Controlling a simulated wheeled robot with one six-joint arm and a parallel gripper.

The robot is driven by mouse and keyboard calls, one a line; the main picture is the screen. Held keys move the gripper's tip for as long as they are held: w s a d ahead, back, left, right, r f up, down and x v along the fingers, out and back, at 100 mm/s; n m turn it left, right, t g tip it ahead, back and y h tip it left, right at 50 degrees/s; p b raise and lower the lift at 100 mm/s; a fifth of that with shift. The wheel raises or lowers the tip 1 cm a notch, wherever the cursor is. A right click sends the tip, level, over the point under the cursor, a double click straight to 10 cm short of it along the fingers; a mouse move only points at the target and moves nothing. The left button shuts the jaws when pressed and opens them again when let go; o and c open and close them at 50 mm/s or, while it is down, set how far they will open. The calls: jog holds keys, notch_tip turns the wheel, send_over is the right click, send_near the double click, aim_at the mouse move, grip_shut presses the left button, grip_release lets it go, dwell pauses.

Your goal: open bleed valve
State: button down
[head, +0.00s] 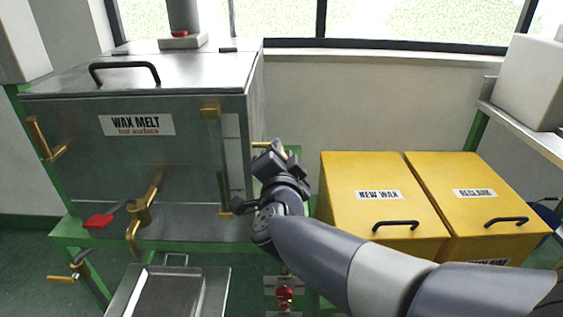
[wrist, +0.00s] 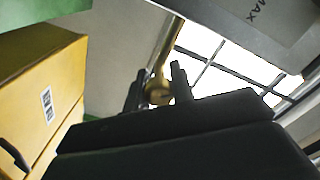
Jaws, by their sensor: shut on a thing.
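The bleed valve seems to be the brass fitting (head: 261,144) at the right side of the grey wax melt tank (head: 70,135). In the wrist view its brass body (wrist: 158,92) shows between my two fingers, with a brass stem running up behind. My gripper (head: 276,155) is at that fitting, and it also shows in the wrist view (wrist: 157,82). It is shut on the brass part. My gripper and wrist hide most of the fitting in the head view, so how far the valve is turned cannot be told.
A brass tap (head: 139,212) with a red handle (head: 98,221) and a sight tube (head: 215,160) are on the tank front. A metal tray (head: 216,290) is below. Yellow NEW WAX (head: 350,170) and RECLAIM (head: 450,180) bins stand right, under my arm. A shelf (head: 530,135) is far right.

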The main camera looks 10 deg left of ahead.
jog(key=shift+f+m+b, duration=0.2)
jog(key=shift+m+b, duration=2)
jog(key=shift+m, duration=1.6)
jog(key=c, duration=1.2)
grip_release()
jog(key=shift+r, duration=0.1)
jog(key=shift+s+d, duration=0.15)
jog(key=shift+s, duration=0.35)
jog(key=p+v, duration=0.2)
jog(key=v, duration=0.7)
jog(key=shift+s, duration=0.4)
